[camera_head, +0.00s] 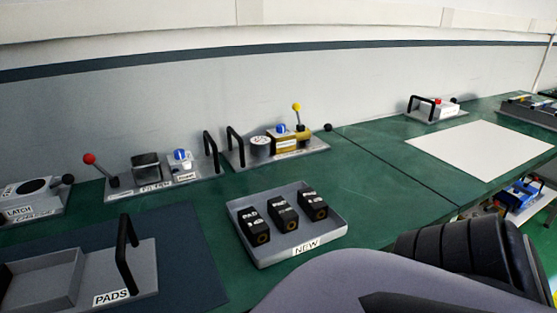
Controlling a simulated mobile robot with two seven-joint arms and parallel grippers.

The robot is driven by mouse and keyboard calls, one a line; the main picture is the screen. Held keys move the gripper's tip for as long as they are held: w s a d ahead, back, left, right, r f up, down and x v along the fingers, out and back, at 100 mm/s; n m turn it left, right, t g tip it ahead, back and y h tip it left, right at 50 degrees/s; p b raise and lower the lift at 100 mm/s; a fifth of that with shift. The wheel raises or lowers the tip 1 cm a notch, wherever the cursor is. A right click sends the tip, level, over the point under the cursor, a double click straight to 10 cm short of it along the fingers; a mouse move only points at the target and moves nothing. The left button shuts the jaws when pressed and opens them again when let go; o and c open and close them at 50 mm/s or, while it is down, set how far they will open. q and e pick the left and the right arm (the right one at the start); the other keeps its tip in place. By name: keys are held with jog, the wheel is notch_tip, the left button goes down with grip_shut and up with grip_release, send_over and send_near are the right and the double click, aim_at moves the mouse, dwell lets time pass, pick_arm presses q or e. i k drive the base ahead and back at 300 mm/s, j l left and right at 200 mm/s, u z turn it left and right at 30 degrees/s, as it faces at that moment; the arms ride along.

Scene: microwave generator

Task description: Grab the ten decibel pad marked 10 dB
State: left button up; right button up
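Three black blocks with pale lettering stand in a row in a grey tray (267,258) labelled NEW: a left block (255,227), a middle block (283,214) and a right block (313,204). Each has a brass-coloured round end facing the front. The left one's lettering seems to begin with PAD, but the values are too small to read, so I cannot tell which is marked 10 dB. Neither of my grippers is in view.
A grey holder (145,282) labelled PADS, with a black handle, sits at the front left. Panels with levers and knobs (165,178) (290,143) line the wall. A white sheet (480,150) lies at right. Green tabletop (375,190) is clear right of the tray.

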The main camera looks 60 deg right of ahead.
aim_at(284, 217)
jog(key=z, duration=1.8)
jog(key=l+u, duration=0.1)
jog(key=l, duration=0.7)
jog(key=l+u, duration=0.1)
jog(key=l, duration=0.65)
jog(key=k, duration=0.05)
